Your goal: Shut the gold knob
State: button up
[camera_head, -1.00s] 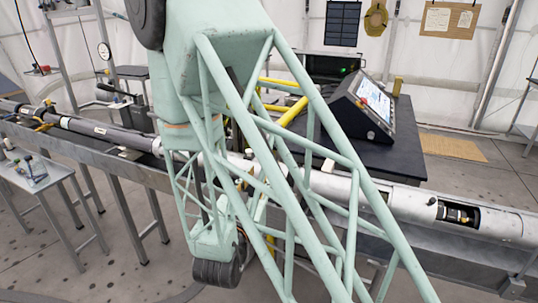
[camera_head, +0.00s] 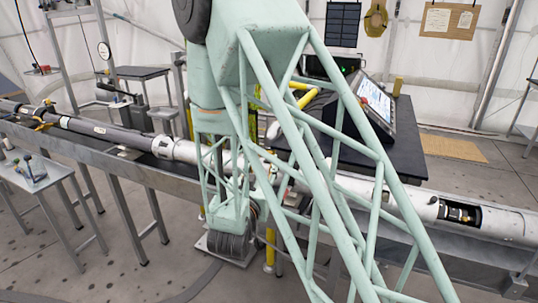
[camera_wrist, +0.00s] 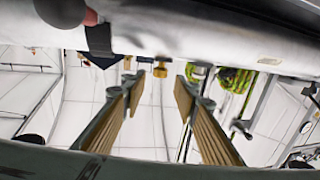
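A small gold knob (camera_wrist: 160,69) shows in the wrist view at the lower edge of a silver-white tube (camera_wrist: 210,32). My gripper (camera_wrist: 160,84) is open, its two ribbed tan finger pads apart and nothing between them. The knob appears between the fingertips, a little beyond them; I cannot tell the exact gap. In the head view I cannot make out the knob, and my arm's green lattice hides the fingers. The tube (camera_head: 400,200) runs across the head view behind my arm.
A dark table (camera_head: 420,150) with a tilted screen console (camera_head: 372,103) stands behind the tube. A grey bench (camera_head: 100,140) supports the tube. In the wrist view, a red rounded part (camera_wrist: 90,17) is at upper left and a yellow-green item (camera_wrist: 236,78) to the right.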

jog(key=shift+b+x, duration=0.4)
jog(key=shift+x, duration=2.85)
jog(key=c, duration=0.8)
jog(key=shift+c, duration=0.2)
